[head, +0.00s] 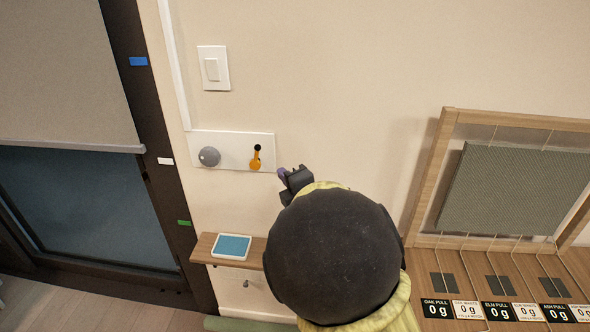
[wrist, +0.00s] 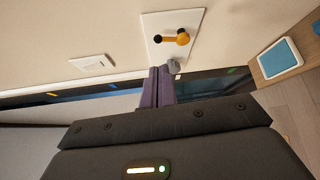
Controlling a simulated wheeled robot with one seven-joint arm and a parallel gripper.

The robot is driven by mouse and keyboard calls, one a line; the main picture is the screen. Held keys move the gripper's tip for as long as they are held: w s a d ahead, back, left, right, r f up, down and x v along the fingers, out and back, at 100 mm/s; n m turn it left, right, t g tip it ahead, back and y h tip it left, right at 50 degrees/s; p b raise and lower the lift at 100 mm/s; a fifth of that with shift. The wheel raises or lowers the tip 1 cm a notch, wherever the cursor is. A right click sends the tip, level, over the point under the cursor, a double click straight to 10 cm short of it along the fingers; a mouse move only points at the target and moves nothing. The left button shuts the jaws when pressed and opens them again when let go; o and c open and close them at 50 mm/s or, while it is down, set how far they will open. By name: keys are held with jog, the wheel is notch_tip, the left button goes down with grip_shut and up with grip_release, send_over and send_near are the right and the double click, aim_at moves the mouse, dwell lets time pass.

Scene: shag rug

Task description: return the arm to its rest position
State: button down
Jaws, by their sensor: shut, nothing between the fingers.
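My gripper (head: 290,177) is raised in front of the wall, just right of and below a white wall plate (head: 231,135) in the head view. Its purple fingers (wrist: 156,87) are together with nothing between them in the wrist view. The plate carries a grey round knob (head: 209,156) and an orange lever with a black tip (head: 256,159). The orange lever (wrist: 176,39) also shows in the wrist view, apart from the fingers in the picture. My dark rounded arm link hides part of the wall and the shelf's right end.
A light switch (head: 213,69) is on the wall above the plate. A small wooden shelf (head: 205,247) below holds a blue-screened device (head: 232,245). A wooden frame with a grey textured panel (head: 515,190) and several "0 g" labels stands right. A dark-framed glass door (head: 80,205) is left.

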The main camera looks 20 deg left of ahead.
jog(key=w+d+f+m+g+h+p, duration=0.1)
jog(key=d+m+h+p, duration=0.2)
jog(key=d+m+h, duration=0.7)
jog(key=d+f+m+p, duration=0.25)
jog(key=d+m, duration=0.45)
jog(key=d, duration=1)
jog(key=s+d+m+g+h+p, duration=0.1)
jog(key=s+d+m+g+p, duration=0.2)
jog(key=s+d+m, duration=0.3)
jog(key=s+d+r+m+g+h+p, duration=0.1)
jog(key=s+d+m+g, duration=0.3)
jog(key=s, duration=0.9)
jog(key=d+m+p, duration=0.1)
jog(key=d+m, duration=0.1)
jog(key=d, duration=0.1)
jog(key=shift+r+g+h+p, duration=0.25)
jog(key=shift+g+h+p, duration=0.05)
jog(key=shift+h+p, duration=0.1)
jog(key=c, duration=1.5)
grip_release()
jog(key=shift+w, duration=0.1)
